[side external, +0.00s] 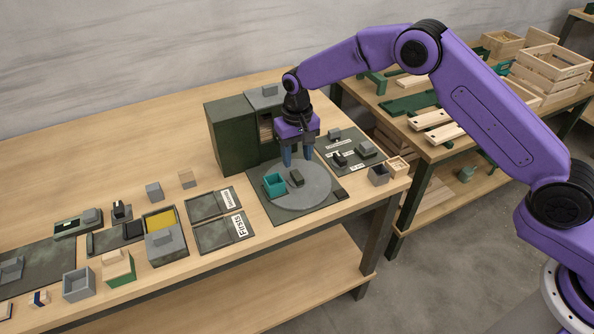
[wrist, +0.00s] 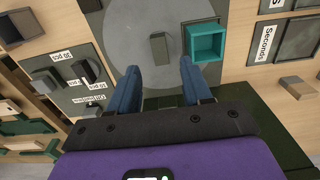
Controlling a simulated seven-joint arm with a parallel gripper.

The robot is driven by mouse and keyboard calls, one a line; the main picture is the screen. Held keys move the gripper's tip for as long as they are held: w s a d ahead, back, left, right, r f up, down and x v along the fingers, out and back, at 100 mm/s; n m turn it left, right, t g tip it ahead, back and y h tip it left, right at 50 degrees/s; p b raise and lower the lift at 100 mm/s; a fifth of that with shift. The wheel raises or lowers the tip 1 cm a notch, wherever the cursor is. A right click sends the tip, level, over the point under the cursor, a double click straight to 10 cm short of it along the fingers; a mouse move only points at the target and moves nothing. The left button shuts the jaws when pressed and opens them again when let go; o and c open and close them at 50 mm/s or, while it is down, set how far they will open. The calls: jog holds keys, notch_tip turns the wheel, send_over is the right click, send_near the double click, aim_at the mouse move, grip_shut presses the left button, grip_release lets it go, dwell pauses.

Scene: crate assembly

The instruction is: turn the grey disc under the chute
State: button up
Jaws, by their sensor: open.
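The grey disc (side external: 310,190) lies flat on a dark square plate (side external: 262,205) near the table's right end. A dark block-shaped handle (side external: 297,178) stands near its middle. A teal open box (side external: 274,184) sits at the disc's left edge. My gripper (side external: 300,161) points down over the back part of the disc, with its blue fingers apart and empty. In the wrist view, the fingers (wrist: 157,88) stand apart, with the handle (wrist: 159,49) ahead of the gap and the teal box (wrist: 204,43) to the right. The dark green cabinet (side external: 231,140) stands behind the disc; I cannot make out the chute clearly.
A panel with knobs and labels (side external: 350,147) lies right of the disc, with small grey and wooden boxes (side external: 378,175) by the table edge. Labelled trays (side external: 221,232) lie to the left. The back left of the table is bare.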

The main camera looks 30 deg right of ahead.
aim_at(297, 175)
jog(key=shift+f, duration=3.1)
grip_shut()
